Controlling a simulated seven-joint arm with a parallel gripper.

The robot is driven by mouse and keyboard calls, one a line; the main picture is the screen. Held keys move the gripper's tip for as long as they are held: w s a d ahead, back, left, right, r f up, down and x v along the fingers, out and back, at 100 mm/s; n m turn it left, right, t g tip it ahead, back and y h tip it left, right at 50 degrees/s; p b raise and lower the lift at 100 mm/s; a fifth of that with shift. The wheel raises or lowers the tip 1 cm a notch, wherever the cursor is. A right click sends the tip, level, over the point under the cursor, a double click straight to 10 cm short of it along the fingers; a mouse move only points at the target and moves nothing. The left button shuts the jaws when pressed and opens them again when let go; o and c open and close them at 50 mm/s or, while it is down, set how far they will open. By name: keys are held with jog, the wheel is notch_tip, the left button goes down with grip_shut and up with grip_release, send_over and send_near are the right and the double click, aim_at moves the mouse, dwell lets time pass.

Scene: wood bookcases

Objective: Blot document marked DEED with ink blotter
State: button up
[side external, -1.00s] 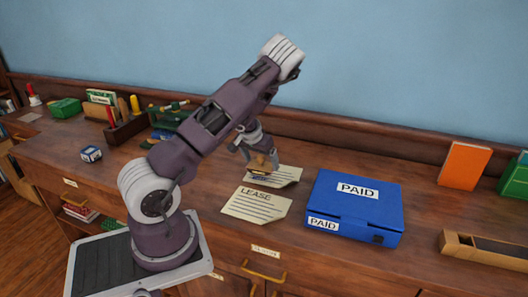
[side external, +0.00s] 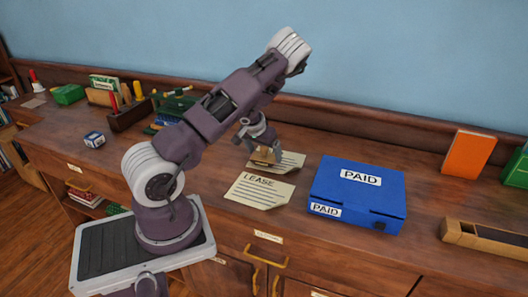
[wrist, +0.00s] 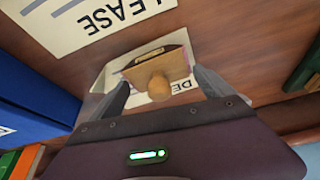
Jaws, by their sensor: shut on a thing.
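My gripper (side external: 262,148) is shut on the ink blotter (side external: 262,157), a small wooden block. In the wrist view my gripper's fingers (wrist: 162,88) stand on either side of its round knob (wrist: 160,89). The blotter sits over the DEED sheet (side external: 291,161), covering its left part in the side view. I cannot tell how firmly the blotter touches the paper.
The LEASE sheet (side external: 260,189) lies just in front of the DEED sheet. A blue PAID box (side external: 358,190) stands to the right, close by. An orange book (side external: 468,159) and a wooden tray (side external: 487,240) are farther right. A dark holder (side external: 130,117) is at the left.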

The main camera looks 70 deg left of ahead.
jog(key=shift+f, duration=0.65)
dwell(1.2)
jog(key=shift+r, duration=3.6)
jog(key=shift+w, duration=0.1)
